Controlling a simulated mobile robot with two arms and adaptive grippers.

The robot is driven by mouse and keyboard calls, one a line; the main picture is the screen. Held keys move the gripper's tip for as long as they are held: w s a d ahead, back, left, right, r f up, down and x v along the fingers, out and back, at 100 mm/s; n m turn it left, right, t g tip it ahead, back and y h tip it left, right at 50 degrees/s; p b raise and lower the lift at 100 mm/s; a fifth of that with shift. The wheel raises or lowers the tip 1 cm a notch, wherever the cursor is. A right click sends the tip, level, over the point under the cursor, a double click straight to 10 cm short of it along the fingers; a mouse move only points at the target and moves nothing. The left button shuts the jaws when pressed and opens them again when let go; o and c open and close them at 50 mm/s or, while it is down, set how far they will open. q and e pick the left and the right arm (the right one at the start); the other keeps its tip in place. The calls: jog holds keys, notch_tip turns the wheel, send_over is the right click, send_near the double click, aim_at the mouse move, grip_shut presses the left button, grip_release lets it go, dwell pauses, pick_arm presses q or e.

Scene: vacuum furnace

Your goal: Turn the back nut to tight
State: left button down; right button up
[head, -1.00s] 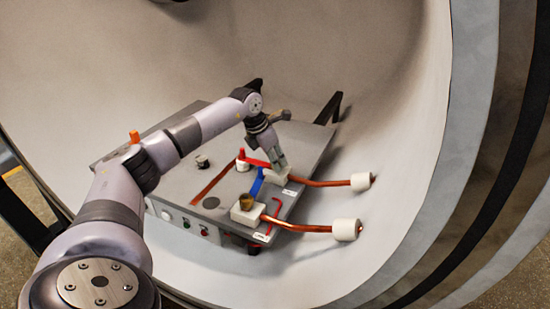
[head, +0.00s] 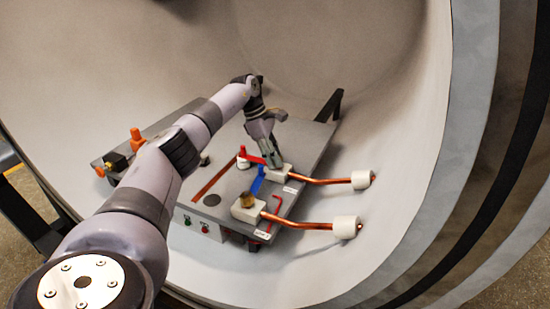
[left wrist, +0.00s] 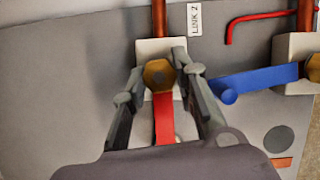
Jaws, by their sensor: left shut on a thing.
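The brass back nut (left wrist: 158,74) sits on the white back block (left wrist: 152,48), on the end of a red link bar (left wrist: 165,118). My left gripper (left wrist: 161,68) reaches down with one finger on each side of this nut and is shut on it. In the head view the gripper (head: 273,164) stands over the back block (head: 284,171) and hides the nut. The front brass nut (head: 247,200) is on the nearer white block (head: 240,213), with a blue bar (head: 258,180); it also shows at the right edge of the left wrist view (left wrist: 314,68). My right gripper is out of view.
Copper rods (head: 318,181) with white end caps (head: 347,227) run right from both blocks. A red hex key (head: 277,206) lies between them on the grey plate (head: 228,180). An orange knob (head: 137,135) stands at the plate's left. The curved furnace wall (head: 400,120) surrounds everything.

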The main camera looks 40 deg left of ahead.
pick_arm(q)
jog(key=shift+w+m+g+b, duration=0.1)
jog(key=shift+m+g+b, duration=0.2)
jog(key=shift+m, duration=0.5)
jog(key=c, duration=1.3)
grip_release()
jog(key=v, duration=0.7)
jog(key=shift+a+r, duration=0.15)
jog(key=shift+r, duration=0.1)
